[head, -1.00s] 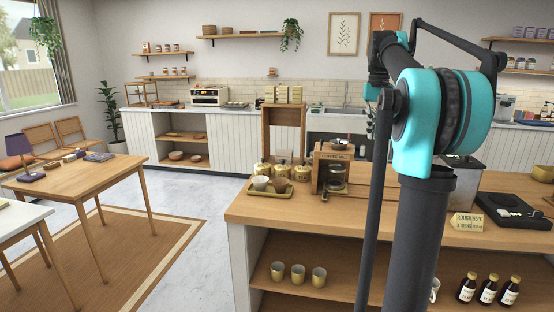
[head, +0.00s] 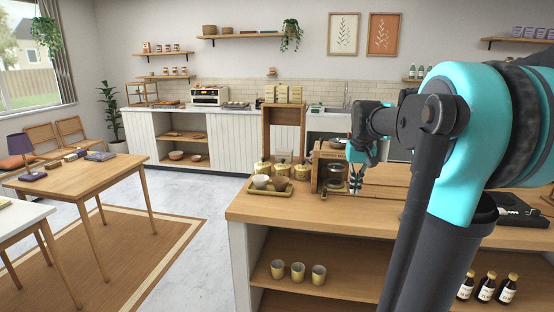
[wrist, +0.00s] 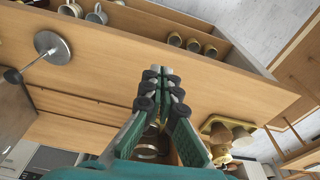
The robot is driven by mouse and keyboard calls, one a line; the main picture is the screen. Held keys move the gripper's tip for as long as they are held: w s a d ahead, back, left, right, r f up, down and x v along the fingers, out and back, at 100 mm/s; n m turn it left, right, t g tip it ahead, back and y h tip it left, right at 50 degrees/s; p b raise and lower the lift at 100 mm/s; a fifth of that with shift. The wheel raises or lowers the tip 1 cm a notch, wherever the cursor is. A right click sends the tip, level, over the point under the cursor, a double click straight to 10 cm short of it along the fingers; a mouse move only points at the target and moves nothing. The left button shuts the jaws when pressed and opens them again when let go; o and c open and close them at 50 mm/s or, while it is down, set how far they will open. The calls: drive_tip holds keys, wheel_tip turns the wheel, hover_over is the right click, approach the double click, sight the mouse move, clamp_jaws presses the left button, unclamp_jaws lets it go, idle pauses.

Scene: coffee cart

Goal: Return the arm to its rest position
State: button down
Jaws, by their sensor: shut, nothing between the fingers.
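My gripper (head: 357,182) hangs from my arm above the wooden counter (head: 330,210), in front of the wooden coffee machine, in the head view. In the wrist view my gripper (wrist: 158,75) points out over the bare counter top with its teal fingers brought together. Nothing is held between them. My arm covers the right part of the head view and hides much of the counter there.
The coffee machine (head: 329,165) stands close behind my gripper. A tray (head: 262,190) with cups lies to its left. Several cups and dark bottles (head: 486,288) stand on the shelf below. A metal disc on a stem (wrist: 52,47) shows in the wrist view.

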drive_tip(key=s+a+f+t, duration=0.1)
drive_tip(key=s+a+f, duration=0.2)
drive_tip(key=s+f, duration=0.7)
drive_tip(key=s+a+f+n+t, duration=0.1)
drive_tip(key=s+a+f, duration=0.2)
drive_tip(key=s+f, duration=0.8)
wheel_tip(320, 180, down, 2)
drive_tip(key=shift+s+a+f, duration=0.15)
drive_tip(key=shift+s+f, duration=0.05)
drive_tip(key=shift+s, duration=0.1)
